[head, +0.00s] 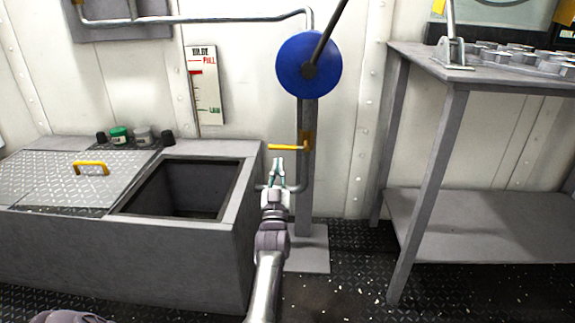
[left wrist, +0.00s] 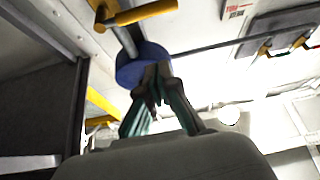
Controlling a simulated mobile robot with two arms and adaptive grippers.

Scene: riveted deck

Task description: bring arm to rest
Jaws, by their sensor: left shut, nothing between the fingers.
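My left arm reaches up from the bottom middle of the head view. Its gripper (head: 277,165) has slim teal fingers, pointing up and brought together with nothing between them. The fingertips are just below a yellow handle (head: 286,147) on a grey post; I cannot tell the gap in depth. In the left wrist view the shut fingers (left wrist: 158,75) stand in front of a blue disc (left wrist: 138,64), hiding part of it. The yellow handle (left wrist: 147,12) is above them there. My right gripper is not in view.
The blue wheel (head: 308,62) tops the post. At left is a grey bin (head: 130,255) with an open hatch, a yellow-handled lid (head: 50,178) and several small jars. At right stands a grey table (head: 430,65) with a lower shelf (head: 470,225). Dark deck shows between them.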

